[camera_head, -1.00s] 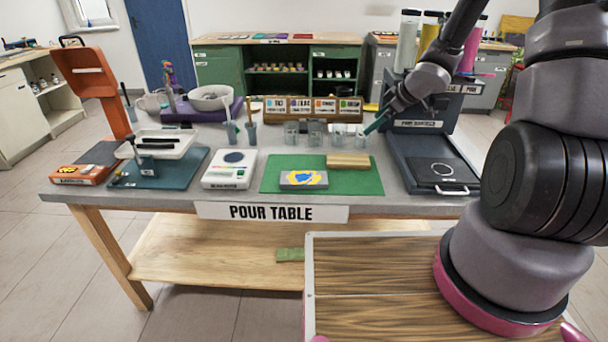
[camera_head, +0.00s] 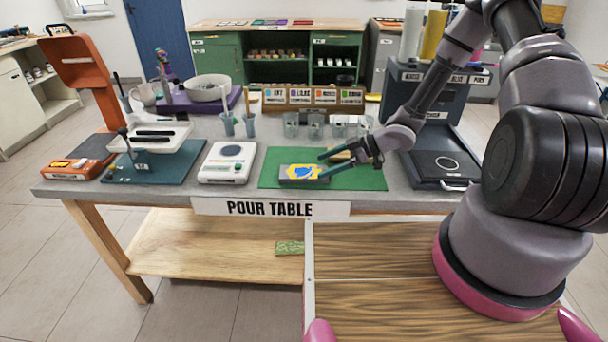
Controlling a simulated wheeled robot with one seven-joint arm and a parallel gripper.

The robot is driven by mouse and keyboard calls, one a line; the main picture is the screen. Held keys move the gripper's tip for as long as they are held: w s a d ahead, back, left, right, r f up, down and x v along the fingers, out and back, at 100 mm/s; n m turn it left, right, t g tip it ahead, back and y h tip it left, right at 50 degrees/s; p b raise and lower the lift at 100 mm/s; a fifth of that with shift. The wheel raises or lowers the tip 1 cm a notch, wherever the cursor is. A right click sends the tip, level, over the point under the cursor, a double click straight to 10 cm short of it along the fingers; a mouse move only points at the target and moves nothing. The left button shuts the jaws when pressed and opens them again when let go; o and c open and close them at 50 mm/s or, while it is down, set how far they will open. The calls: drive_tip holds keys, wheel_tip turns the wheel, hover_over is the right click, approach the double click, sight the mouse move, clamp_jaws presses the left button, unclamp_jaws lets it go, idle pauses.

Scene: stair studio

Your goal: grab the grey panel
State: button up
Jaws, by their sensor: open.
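My gripper (camera_head: 323,165) reaches in from the right, low over the mat. Its two teal fingers are open and point left at the panel's right end. The lower finger's tip overlaps the panel's right edge in the picture. I cannot tell whether it touches.
A wooden block (camera_head: 338,156) lies behind the fingers, partly hidden. A white scale (camera_head: 227,163) stands left of the mat, and a dark press (camera_head: 440,165) stands to its right. Clear cups (camera_head: 315,126) and a labelled wooden rack (camera_head: 300,97) are behind.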

sight(308, 171)
drive_tip(key=x, duration=0.5)
drive_tip(key=shift+w+f, duration=0.15)
drive_tip(key=shift+f, duration=0.05)
drive_tip(key=c, duration=1.1)
drive_tip(key=shift+r, duration=0.1)
drive_tip(key=shift+c, duration=0.3)
